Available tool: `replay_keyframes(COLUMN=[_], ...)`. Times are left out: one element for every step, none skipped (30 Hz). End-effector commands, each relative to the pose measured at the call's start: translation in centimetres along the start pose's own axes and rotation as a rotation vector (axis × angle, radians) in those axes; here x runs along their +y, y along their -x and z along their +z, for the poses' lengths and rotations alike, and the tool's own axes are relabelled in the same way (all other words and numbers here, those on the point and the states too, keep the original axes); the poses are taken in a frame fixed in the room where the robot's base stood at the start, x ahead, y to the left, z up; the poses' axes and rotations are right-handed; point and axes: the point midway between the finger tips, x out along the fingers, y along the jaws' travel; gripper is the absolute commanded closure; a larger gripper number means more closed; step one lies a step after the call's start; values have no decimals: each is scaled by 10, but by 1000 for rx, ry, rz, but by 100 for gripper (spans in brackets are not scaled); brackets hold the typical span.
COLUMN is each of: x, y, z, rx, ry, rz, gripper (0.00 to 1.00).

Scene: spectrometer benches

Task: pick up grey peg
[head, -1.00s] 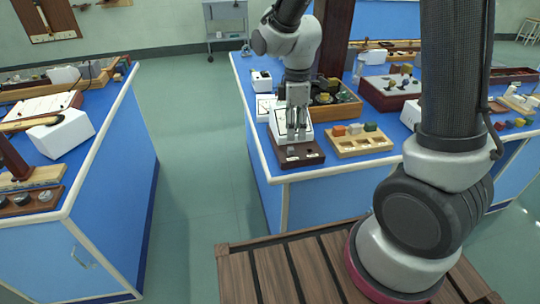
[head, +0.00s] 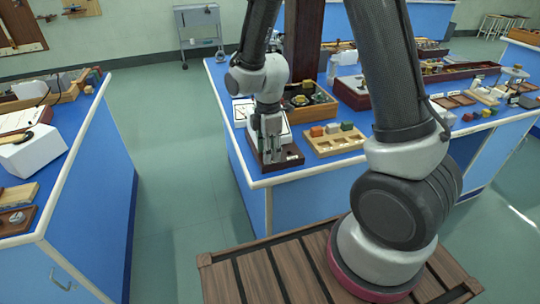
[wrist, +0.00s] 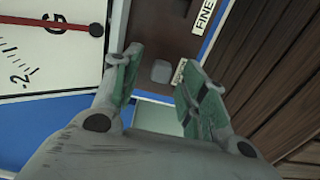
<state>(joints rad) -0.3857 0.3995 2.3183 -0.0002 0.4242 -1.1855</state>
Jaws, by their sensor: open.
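The grey peg (wrist: 161,71) shows in the wrist view as a small pale rounded block on a dark brown board (wrist: 155,28). It lies between the fingertips of my gripper (wrist: 158,65), with a gap on each side. My gripper is open and empty. In the head view my gripper (head: 271,158) is low over the brown board (head: 292,162) at the near left corner of the blue bench. The peg cannot be made out there behind the fingers.
A white dial meter (wrist: 45,45) stands close beside the left finger in the wrist view. In the head view a wooden tray with coloured blocks (head: 335,141) is just right of the board. An open box (head: 308,103) stands behind.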

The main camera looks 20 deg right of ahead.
Motion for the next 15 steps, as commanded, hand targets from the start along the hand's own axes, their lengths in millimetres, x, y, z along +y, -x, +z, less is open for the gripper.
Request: replay_keyframes(x=[0, 0, 0, 0, 0, 0, 0, 0, 0, 0, 0, 0, 0, 0, 0], y=[-1, -1, -1, -1, -1, -1, -1, -1, -1, -1, -1, -1, -1, 0, 0], z=[0, 0, 0, 0, 0, 0, 0, 0, 0, 0, 0, 0, 0, 0, 0], rx=[0, 0, 0, 0, 0, 0, 0, 0, 0, 0, 0, 0, 0, 0, 0], ry=[0, 0, 0, 0, 0, 0, 0, 0, -1, -1, -1, -1, -1, -1, -1], rz=[0, 0, 0, 0, 0, 0, 0, 0, 0, 0, 0, 0, 0, 0, 0], gripper=[57, 57, 57, 57, 57, 59, 64, 70, 77, 83, 88, 95, 99, 99, 99])
